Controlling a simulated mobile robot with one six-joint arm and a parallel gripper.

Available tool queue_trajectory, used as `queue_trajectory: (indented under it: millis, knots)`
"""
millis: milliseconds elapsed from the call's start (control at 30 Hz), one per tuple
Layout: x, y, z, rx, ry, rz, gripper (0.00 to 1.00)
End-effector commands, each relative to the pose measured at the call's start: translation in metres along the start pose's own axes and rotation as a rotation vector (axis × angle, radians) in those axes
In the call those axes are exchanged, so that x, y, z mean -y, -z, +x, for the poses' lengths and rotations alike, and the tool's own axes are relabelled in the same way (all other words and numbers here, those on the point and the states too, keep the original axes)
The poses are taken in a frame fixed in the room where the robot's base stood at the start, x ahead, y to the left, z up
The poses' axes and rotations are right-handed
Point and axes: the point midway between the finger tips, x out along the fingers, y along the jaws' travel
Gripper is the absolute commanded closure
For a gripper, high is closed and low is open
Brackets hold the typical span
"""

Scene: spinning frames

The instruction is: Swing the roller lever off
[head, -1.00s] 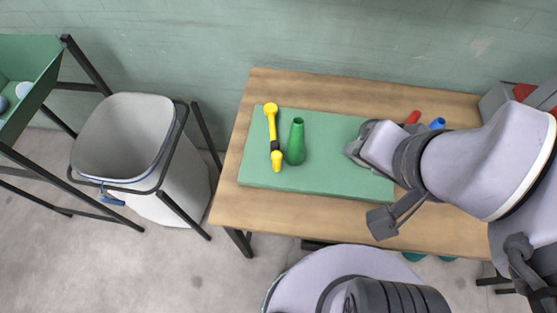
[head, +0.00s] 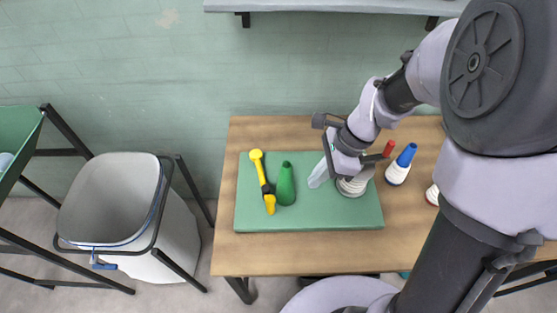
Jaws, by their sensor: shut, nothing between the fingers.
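The wooden table (head: 290,255) carries a blue-topped white bobbin (head: 398,171) and a red-tipped one (head: 389,147) to the right of the board. A grey bin (head: 110,205) stands left of the table. A shelf (head: 330,5) is on the wall above.

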Motion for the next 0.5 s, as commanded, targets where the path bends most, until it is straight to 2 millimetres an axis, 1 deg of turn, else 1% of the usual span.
queue_trajectory:
  millis: [167, 267, 367, 500]
  knots:
    - [0.0, 0.0, 0.0, -0.001, 0.0, -0.003, 1.0]
    - [-0.001, 0.0, 0.006, 0.0, -0.001, -0.004, 1.0]
    - [-0.001, 0.001, 0.022, -0.001, -0.002, -0.006, 1.0]
    - [-0.001, 0.002, 0.054, -0.001, -0.002, -0.007, 1.0]
